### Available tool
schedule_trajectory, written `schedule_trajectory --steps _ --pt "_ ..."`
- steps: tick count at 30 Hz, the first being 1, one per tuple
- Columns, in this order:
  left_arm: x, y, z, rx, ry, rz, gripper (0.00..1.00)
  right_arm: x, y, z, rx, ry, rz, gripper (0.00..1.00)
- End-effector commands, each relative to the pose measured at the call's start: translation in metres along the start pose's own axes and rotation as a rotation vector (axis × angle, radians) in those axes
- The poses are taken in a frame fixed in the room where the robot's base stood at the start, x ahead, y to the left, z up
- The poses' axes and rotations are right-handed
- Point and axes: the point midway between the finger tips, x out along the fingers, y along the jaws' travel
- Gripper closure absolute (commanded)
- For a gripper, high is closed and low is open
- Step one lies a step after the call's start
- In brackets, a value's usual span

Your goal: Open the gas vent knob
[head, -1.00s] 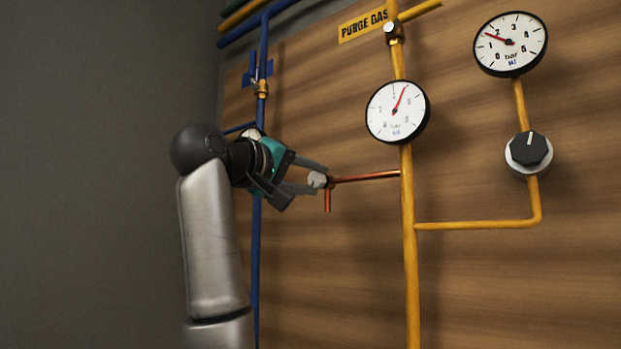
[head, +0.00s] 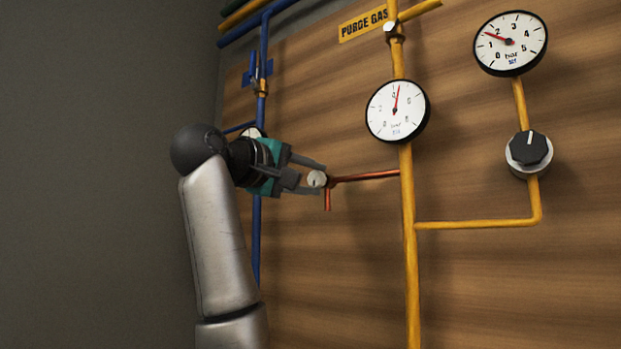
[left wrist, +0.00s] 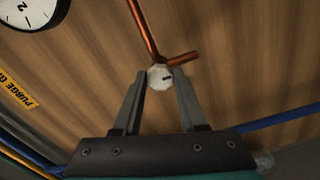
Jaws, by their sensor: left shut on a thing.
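The gas vent knob (head: 316,179) is a small pale knob with a dark mark. It sits at the end of a copper pipe (head: 368,176) that branches left from the yellow pipe. My left gripper (head: 321,181) reaches it from the left and is shut on it. In the left wrist view the knob (left wrist: 159,76) lies between the tips of my left gripper (left wrist: 160,80), one finger on each side. My right gripper is in neither view.
A gauge (head: 397,111) on the yellow pipe (head: 408,255) has its needle pointing nearly straight up. A second gauge (head: 510,43) and a black knob (head: 530,148) are at the right. A blue pipe (head: 257,235) runs behind my left arm. A "PURGE GAS" label (head: 363,25) is above.

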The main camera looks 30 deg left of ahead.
Motion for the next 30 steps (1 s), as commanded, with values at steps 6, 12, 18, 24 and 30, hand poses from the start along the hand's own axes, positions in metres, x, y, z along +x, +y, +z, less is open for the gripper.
schedule_trajectory --steps 6,12,18,24,30 --pt "0.0 0.0 0.0 0.001 0.0 -0.002 0.48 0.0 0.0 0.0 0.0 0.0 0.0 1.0" --pt "0.0 0.0 0.0 0.001 0.0 -0.001 0.29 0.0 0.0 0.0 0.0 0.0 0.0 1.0" --pt "0.0 0.0 0.0 0.002 0.0 0.0 0.29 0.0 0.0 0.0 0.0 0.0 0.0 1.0" --pt "-0.017 0.0 -0.001 0.001 0.003 0.004 0.29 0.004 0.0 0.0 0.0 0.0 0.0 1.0" --pt "-0.062 0.0 -0.001 0.003 0.005 0.007 0.29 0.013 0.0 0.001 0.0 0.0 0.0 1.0"
